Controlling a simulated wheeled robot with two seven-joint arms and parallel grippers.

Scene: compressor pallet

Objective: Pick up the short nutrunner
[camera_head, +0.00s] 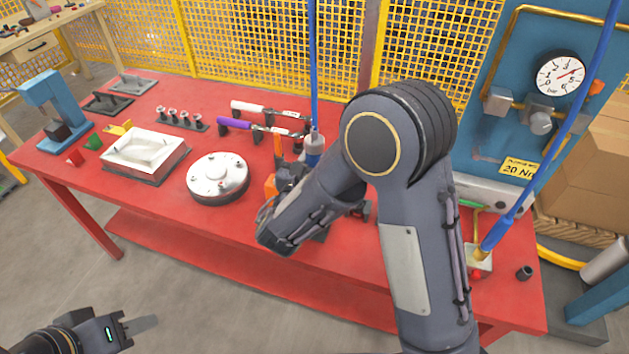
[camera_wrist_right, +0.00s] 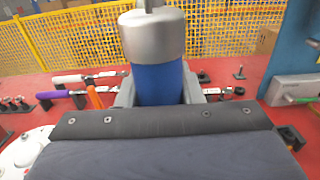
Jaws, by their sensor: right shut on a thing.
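The short nutrunner, a blue cylinder with a silver cap, stands upright in the right wrist view (camera_wrist_right: 158,84). In the head view its upper part (camera_head: 314,150) shows under a blue hose; its lower end is hidden by my right arm. My right gripper (camera_wrist_right: 158,98) is shut on it, with a grey jaw at each side of the blue body. In the head view that gripper is largely hidden behind my own arm. My left gripper (camera_head: 128,328) is at the bottom left, away from the table; its jaw opening is not clear.
The red table (camera_head: 150,215) carries a round silver flange (camera_head: 217,177), a rectangular cover (camera_head: 146,152), purple-handled (camera_head: 236,123) and white-handled wrenches (camera_head: 248,107), and a blue press (camera_head: 52,108). Another blue tool (camera_head: 495,236) hangs at the right near a gauge panel. Yellow mesh fencing (camera_head: 230,40) stands behind.

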